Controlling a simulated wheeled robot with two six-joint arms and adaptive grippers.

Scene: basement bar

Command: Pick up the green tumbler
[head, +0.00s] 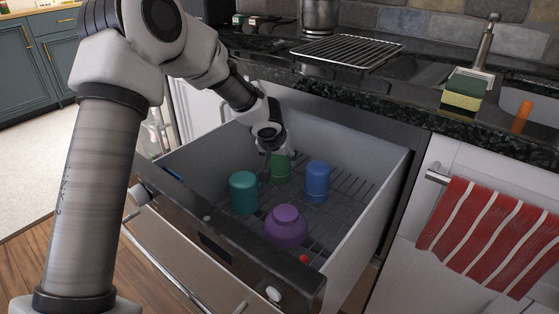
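The green tumbler (281,170) stands in the open drawer, toward its back, between a teal tumbler (243,194) and a blue tumbler (317,182). My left arm reaches in from the left, and its gripper (278,155) points down at the green tumbler's top. The gripper and wrist cover part of the tumbler's rim. Whether the fingers touch it or are closed on it cannot be made out. My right gripper is not in view.
A purple cup (286,228) stands at the drawer's front, near a small red item (303,259). The drawer walls (366,192) surround the cups. Above is a dark counter with a wire rack (348,50) and a sponge (464,92). A striped towel (490,235) hangs at right.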

